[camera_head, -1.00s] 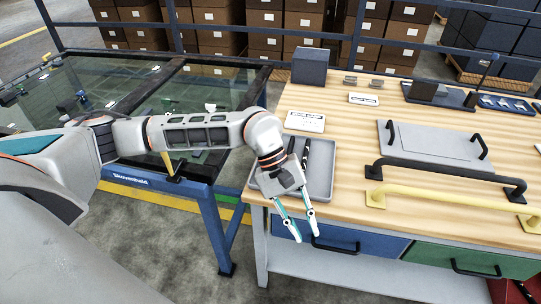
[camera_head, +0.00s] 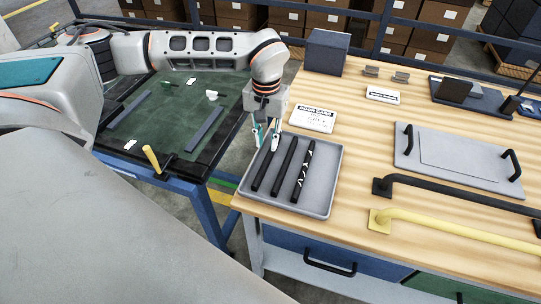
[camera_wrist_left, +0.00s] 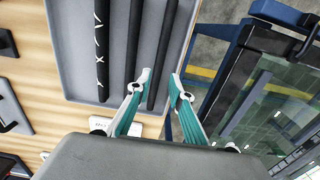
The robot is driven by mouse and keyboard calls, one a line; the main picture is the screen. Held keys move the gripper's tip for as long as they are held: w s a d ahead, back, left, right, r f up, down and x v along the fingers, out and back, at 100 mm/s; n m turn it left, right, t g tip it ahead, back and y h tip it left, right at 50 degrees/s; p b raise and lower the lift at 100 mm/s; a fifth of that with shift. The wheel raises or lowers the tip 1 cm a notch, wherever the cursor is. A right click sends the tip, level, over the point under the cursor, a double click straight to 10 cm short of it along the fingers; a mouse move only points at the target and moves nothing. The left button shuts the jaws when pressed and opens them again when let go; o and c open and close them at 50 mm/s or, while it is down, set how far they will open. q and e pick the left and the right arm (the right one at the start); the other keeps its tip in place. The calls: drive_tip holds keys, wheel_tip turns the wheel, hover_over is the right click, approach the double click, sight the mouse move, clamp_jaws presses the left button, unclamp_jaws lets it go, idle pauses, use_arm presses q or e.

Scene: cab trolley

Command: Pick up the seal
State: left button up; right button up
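Three long dark strips lie side by side in a grey tray (camera_head: 327,172). The left strip (camera_head: 262,172) and middle strip (camera_head: 284,164) are plain black, and the right strip (camera_head: 302,171) has white marks. I cannot tell which is meant by the seal. My left gripper (camera_head: 267,143) is over the tray's far left corner, at the far end of the left strip. In the left wrist view its fingers (camera_wrist_left: 159,82) are apart, with the end of the outermost plain strip (camera_wrist_left: 163,45) seen between them; contact is unclear. My right gripper is not in view.
A white sign (camera_head: 313,118) and a dark box (camera_head: 326,52) stand behind the tray on the wooden bench. A grey panel with black handles (camera_head: 458,160) and black and yellow bars (camera_head: 455,222) lie to the right. A glass-topped frame (camera_head: 170,115) is left.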

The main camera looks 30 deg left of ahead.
sight(267, 157)
use_arm(q)
drive_tip(key=shift+s+f, duration=0.2)
drive_tip(key=shift+f, duration=0.3)
wheel_tip(267, 157, down, 5)
drive_tip(key=shift+d+r, duration=0.1)
drive_tip(key=shift+d, duration=0.05)
drive_tip(key=shift+c, duration=0.4)
clamp_jaws()
